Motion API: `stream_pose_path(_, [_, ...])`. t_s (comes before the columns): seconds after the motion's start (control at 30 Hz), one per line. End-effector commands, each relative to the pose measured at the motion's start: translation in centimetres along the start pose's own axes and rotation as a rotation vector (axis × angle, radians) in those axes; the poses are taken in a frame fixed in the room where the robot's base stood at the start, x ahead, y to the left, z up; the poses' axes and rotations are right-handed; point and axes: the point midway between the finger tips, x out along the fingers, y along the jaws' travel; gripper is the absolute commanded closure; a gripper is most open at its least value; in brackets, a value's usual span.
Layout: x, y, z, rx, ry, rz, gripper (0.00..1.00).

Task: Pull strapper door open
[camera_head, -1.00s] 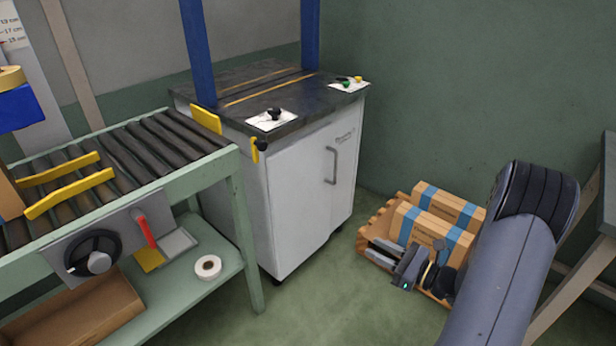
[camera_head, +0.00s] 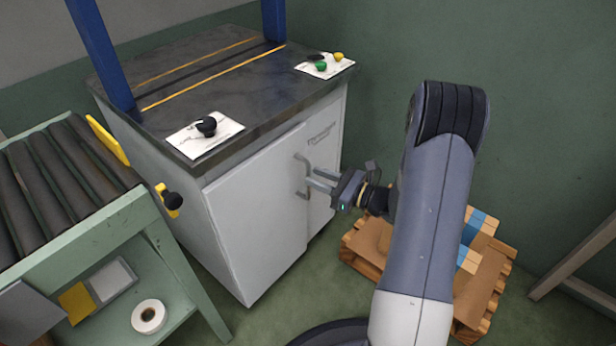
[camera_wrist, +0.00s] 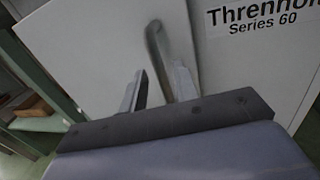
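The strapper is a white cabinet with a dark top (camera_head: 215,85). Its white door (camera_head: 258,215) looks closed, flush with the front. A grey upright bar handle (camera_head: 300,162) is near the door's right edge; it also shows in the wrist view (camera_wrist: 157,48). My gripper (camera_head: 316,182) is at the handle's lower part, coming from the right. In the wrist view my gripper's two fingers (camera_wrist: 158,88) are apart. The handle's lower end runs down between them, closer to the right finger. I cannot tell whether either finger touches it.
A roller conveyor (camera_head: 60,180) stands at the left, with a tape roll (camera_head: 149,316) on its lower shelf. A wooden pallet (camera_head: 362,252) with boxes is at the right, partly behind my arm. Floor is clear in front of the door.

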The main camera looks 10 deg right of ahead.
Motion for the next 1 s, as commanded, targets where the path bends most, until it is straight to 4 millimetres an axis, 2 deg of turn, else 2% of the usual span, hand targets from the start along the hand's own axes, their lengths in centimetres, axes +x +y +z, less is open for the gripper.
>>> stream_pose_path(0.1, [1.8,0.1,-0.1,-0.002,-0.001,0.003,0.71])
stream_pose_path(0.2, [2.8,0.0,-0.1,-0.002,-0.001,0.002,0.71])
stream_pose_path(0.6, [3.4,0.0,0.1,0.000,-0.001,0.000,0.71])
stream_pose_path(0.93, [3.4,0.0,0.0,0.000,-0.001,0.000,0.98])
stream_pose_path(1.0, [3.4,0.0,0.0,0.000,-0.001,0.000,1.00])
